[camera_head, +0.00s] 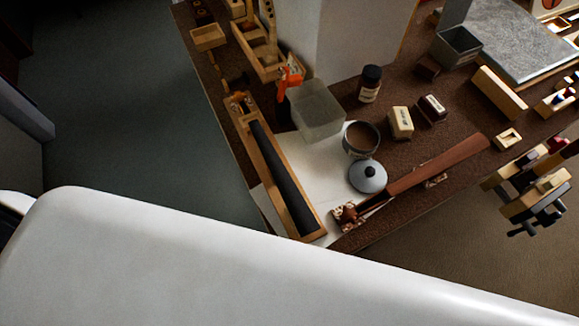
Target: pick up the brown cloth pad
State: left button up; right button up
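I cannot clearly make out a brown cloth pad. A small dark brown block-like piece (427,67) lies beside the grey open box at the back right, but I cannot tell whether it is cloth. A long reddish-brown strip (437,164) lies slanting near the bench's front right edge; its material is unclear. Neither of my grippers is in view. A large white part of my own body fills the lower picture and hides what lies below it.
The brown bench (300,107) carries a wooden tray with a black fingerboard-like bar (283,181), a translucent box (317,108), a pot (361,138), a grey lid (368,177), a dark bottle (370,83) and several small blocks. Clamps (536,190) stick out at the right edge.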

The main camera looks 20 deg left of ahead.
aim_at(428, 70)
jog(key=l+u, duration=0.4)
jog(key=k+l+u, duration=0.1)
jog(key=l+u, duration=0.3)
jog(key=k+l+u, duration=0.1)
jog(key=l+u, duration=0.35)
jog(key=k+l, duration=0.05)
